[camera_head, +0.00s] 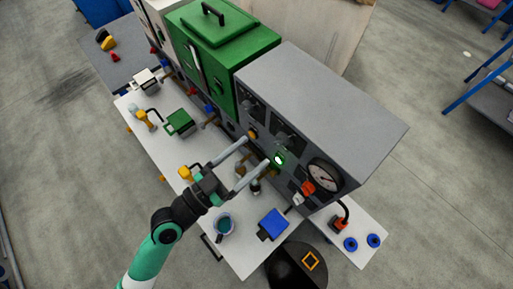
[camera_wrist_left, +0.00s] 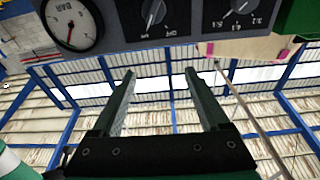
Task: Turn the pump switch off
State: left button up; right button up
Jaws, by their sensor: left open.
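The grey panel box (camera_head: 345,103) has a dark rotary knob (camera_head: 283,137) on its front face. In the left wrist view this knob (camera_wrist_left: 152,12) has an OFF label, and the picture is upside down. A green lamp (camera_head: 278,159) glows beneath the knob in the head view. My left gripper (camera_head: 258,150) is open and empty, in front of the panel near the lamp. Its fingers (camera_wrist_left: 163,98) stand wide apart in the wrist view, with nothing between them. My right gripper is not in view.
A gauge (camera_head: 325,173) and a red part (camera_head: 307,188) are right of the knob. A second knob (camera_head: 250,105) is left of it, beside the green box (camera_head: 210,45). A blue block (camera_head: 272,224) and a teal cup (camera_head: 225,224) are on the white bench (camera_head: 240,262).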

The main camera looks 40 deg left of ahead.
pick_arm(q)
jog(key=g, duration=0.1)
send_near(276, 144)
jog(key=s, duration=0.2)
jog(key=shift+n+y, duration=0.3)
jog(key=p+x, duration=0.3)
jog(key=x, duration=0.7)
jog(key=shift+w+r, duration=0.1)
jog(key=shift+w, duration=0.3)
jog(key=shift+w+d, duration=0.15)
jog(key=shift+w, duration=0.35)
grip_shut()
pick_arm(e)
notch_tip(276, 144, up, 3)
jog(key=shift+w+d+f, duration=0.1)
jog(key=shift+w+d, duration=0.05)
